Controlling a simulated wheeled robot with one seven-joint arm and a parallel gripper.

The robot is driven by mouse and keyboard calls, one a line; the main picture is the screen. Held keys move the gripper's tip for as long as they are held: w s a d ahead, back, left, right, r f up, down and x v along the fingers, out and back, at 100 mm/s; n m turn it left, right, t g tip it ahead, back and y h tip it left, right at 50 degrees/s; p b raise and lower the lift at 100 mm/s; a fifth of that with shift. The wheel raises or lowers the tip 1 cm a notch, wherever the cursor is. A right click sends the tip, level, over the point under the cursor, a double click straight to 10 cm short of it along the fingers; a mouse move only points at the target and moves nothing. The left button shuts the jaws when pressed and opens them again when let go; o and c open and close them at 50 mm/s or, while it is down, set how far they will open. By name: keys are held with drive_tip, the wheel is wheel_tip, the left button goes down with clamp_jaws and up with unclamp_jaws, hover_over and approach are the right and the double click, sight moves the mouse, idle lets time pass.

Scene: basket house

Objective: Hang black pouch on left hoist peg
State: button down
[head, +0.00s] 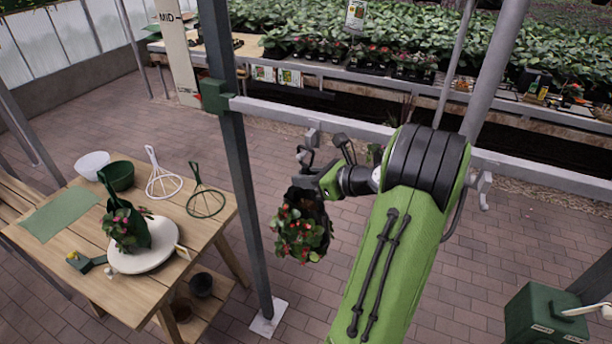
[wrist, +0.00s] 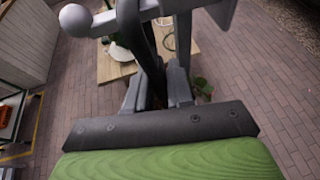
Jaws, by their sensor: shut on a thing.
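The black pouch (head: 322,208), filled with leafy red-flowered plants, hangs upright below my gripper (head: 312,178) in the head view. My gripper is shut on its black strap (wrist: 130,22), which stands up between the fingers (wrist: 158,88) in the wrist view. The left hoist peg (head: 312,138) sticks out from the pale crossbar just above my gripper; its ball end (wrist: 76,19) shows at the wrist view's top left. The strap crosses the peg's grey arm there; I cannot tell whether it loops over the peg. The pouch's body is mostly hidden in the wrist view.
A right peg (head: 484,188) is on the same crossbar (head: 540,174), beyond my arm. A dark post (head: 243,190) stands left of the pouch. The wooden table (head: 85,268) holds another planted pouch (head: 128,230) on a white disc, bowls and wire hangers. Brick floor below is clear.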

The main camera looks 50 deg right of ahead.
drive_tip(key=shift+r, duration=0.1)
drive_tip(key=c, duration=0.9)
unclamp_jaws()
drive_tip(key=v, duration=1.5)
drive_tip(key=shift+s, duration=0.4)
